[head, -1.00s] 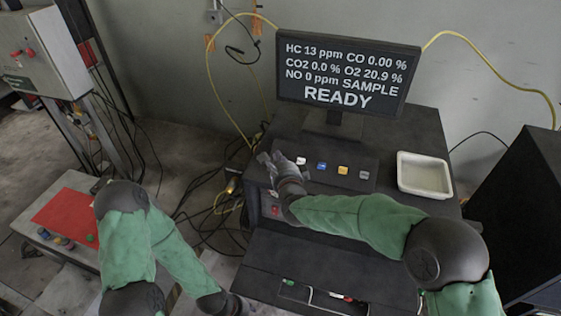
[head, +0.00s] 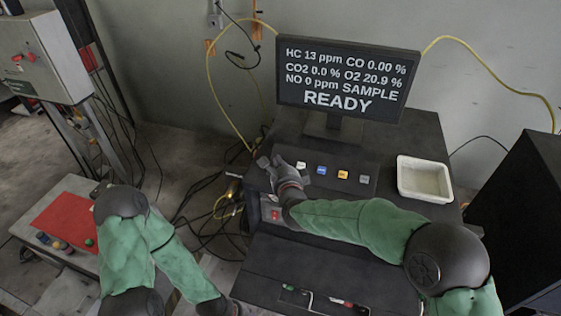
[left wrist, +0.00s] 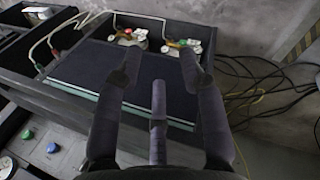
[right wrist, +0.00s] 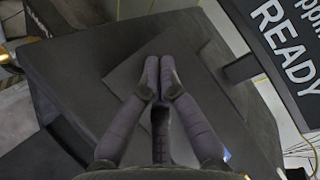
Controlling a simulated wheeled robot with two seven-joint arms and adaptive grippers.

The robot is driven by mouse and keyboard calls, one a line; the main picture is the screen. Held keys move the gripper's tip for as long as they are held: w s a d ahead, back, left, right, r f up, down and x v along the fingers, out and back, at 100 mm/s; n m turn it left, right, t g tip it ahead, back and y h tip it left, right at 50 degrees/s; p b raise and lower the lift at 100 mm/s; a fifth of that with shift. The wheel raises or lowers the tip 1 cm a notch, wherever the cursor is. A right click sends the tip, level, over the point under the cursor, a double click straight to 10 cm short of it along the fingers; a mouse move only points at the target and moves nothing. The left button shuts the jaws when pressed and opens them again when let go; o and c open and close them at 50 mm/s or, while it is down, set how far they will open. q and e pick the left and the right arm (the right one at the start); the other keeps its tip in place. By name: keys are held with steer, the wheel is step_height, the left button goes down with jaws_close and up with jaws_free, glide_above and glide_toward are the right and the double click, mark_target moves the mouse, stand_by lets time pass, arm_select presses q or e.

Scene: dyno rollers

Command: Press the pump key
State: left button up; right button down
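A row of small keys sits on a dark panel (head: 335,188) below the monitor: a white key (head: 301,165), a blue key (head: 321,169), an orange key (head: 342,174) and a grey key (head: 363,179). Their labels are too small to read. My right gripper (head: 268,162) is over the panel's left end, left of the white key, and may hide part of the panel there. In the right wrist view my right gripper (right wrist: 158,78) has its fingertips together, with nothing seen between them. My left gripper (left wrist: 160,65) is open and empty above a dark lid.
The monitor (head: 345,75) reads READY and stands behind the keys. A white tray (head: 424,179) is to their right. A red switch (head: 275,214) is on the cabinet's front left. Cables (head: 205,195) lie on the floor left of the cabinet.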

steer(key=shift+f, duration=0.1)
stand_by(0.5)
steer(key=shift+w+d+f+b, duration=0.1)
steer(key=shift+w+f+b, duration=0.15)
steer(key=shift+b, duration=0.6)
steer(key=shift+r, duration=0.1)
steer(key=shift+s+r, duration=0.25)
steer(key=shift+s, duration=0.05)
steer(key=shift+r, duration=0.1)
steer(key=shift+s+a+r+p, duration=0.25)
steer(key=shift+s+r+p, duration=0.2)
steer(key=shift+r, duration=0.15)
steer(key=s+r+p, duration=0.1)
steer(key=s+a+r+p, duration=0.1)
steer(key=r, duration=0.1)
steer(key=shift+s+r, duration=0.1)
steer(key=shift+s, duration=0.25)
